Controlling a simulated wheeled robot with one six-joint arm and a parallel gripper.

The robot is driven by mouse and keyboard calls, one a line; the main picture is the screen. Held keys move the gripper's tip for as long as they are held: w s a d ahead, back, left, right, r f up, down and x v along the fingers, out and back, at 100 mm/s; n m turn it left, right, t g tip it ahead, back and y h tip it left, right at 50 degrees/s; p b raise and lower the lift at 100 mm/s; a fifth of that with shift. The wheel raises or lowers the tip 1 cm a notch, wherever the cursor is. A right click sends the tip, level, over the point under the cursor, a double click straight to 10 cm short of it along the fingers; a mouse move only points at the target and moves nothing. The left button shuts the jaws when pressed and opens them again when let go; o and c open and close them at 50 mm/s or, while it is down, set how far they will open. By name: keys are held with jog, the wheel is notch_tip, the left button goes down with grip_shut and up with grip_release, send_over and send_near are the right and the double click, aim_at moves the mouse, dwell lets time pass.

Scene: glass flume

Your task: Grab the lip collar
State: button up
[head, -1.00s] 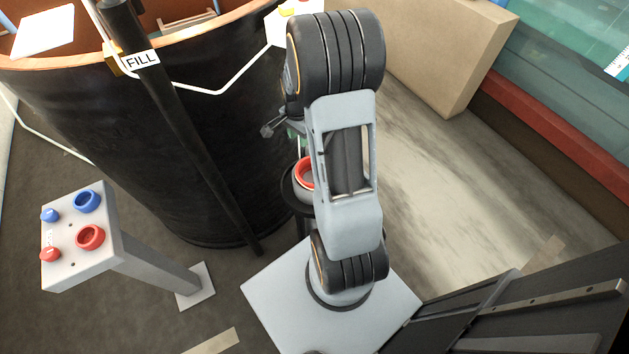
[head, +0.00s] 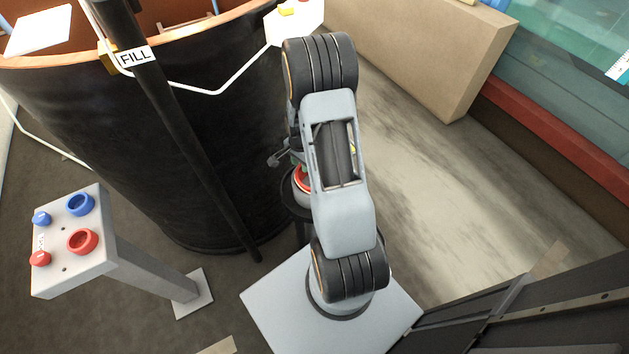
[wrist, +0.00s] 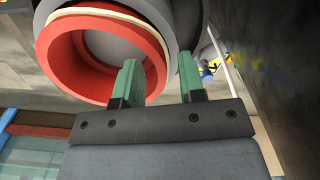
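A thick red ring, which looks like the lip collar (wrist: 58,62), fills the upper left of the wrist view. In the head view the red ring (head: 301,181) is partly hidden by my arm. My gripper (wrist: 158,61) has two green fingers spread apart. The left finger overlaps the ring's opening at its right side. The right finger is outside the ring, beside the grey vessel. The ring's wall appears between them; contact cannot be told.
A large black tank (head: 150,150) with an orange rim and a dark FILL pipe (head: 190,140) stands close behind the vessel. A grey pedestal panel (head: 60,265) with red and blue rings and knobs stands left. A beige block (head: 420,50) and glass flume (head: 560,70) are right.

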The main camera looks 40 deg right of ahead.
jog(key=shift+f, duration=0.3)
grip_shut()
dwell(0.3)
